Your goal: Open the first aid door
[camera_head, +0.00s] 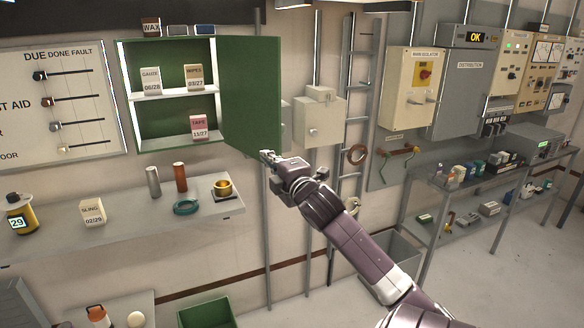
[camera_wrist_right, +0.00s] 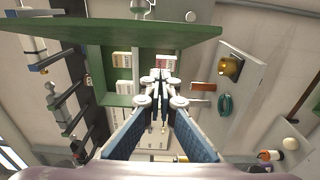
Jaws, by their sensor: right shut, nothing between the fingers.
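The green first aid door (camera_head: 252,95) stands swung wide open on the right side of the green cabinet (camera_head: 174,139). In the right wrist view the door (camera_wrist_right: 120,33) runs across the top of the picture. Inside the cabinet are a gauze box (camera_head: 151,82), a wipes box (camera_head: 194,77) and a pink tape box (camera_head: 199,127). My right gripper (camera_head: 268,156) is shut and empty by the door's lower edge; I cannot tell whether it touches. Its closed fingers also show in the right wrist view (camera_wrist_right: 161,82). My left gripper is out of view.
Below the cabinet a grey shelf (camera_head: 120,220) holds a sling box (camera_head: 92,211), two cylinders, a teal ring (camera_head: 186,207) and a gold cup (camera_head: 223,187). A ladder (camera_head: 357,110) and a beige wall box (camera_head: 319,125) stand right of the door. The floor at right is clear.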

